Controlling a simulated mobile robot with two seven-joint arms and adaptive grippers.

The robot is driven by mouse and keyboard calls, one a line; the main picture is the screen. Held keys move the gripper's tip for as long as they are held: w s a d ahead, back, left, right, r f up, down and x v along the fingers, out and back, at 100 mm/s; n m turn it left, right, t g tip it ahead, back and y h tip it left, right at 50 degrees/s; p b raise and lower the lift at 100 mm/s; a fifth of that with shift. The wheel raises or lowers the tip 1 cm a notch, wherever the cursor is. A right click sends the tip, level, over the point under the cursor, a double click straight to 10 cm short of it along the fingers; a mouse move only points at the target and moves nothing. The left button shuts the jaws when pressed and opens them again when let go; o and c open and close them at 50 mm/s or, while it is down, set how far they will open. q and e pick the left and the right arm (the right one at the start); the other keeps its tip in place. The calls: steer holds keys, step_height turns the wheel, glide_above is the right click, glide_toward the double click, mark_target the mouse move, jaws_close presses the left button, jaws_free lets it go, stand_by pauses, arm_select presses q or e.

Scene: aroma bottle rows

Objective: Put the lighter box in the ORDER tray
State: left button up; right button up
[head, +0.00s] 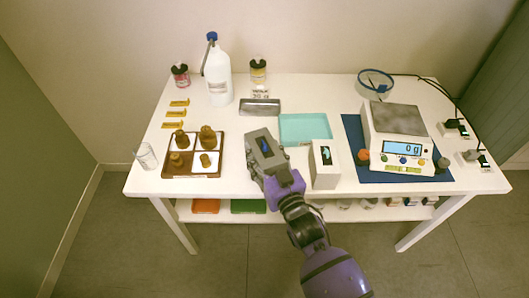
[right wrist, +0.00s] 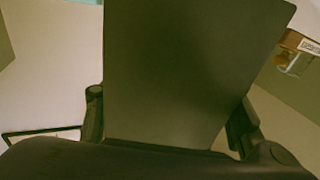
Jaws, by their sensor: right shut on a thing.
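My right gripper (head: 277,174) is shut on a grey-looking box (head: 262,146) with a dark, blue-marked label. I hold this box tilted, above the front middle of the table. In the right wrist view the held box (right wrist: 190,70) is a broad dark panel between my two fingers (right wrist: 168,135). A second, pale box (head: 324,172) with a similar dark and blue label stands upright to its right. A teal shallow tray (head: 305,128) lies behind the boxes and looks empty. I cannot read an ORDER label on it. My left gripper is not in view.
A scale (head: 396,135) on a blue mat (head: 355,172) reads 0 g. A brown compartment tray (head: 194,175) with several brown pieces, a white jug (head: 217,75), a grey metal tray (head: 260,107) and a glass (head: 146,156) stand around. Cables run at the right.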

mark_target(274, 172)
steer(key=o, duration=1.8)
steer(key=shift+f, duration=0.15)
steer(key=shift+r, duration=0.25)
steer(key=v, duration=1.2)
steer(key=shift+f+b, duration=0.15)
steer(key=shift+b, duration=0.15)
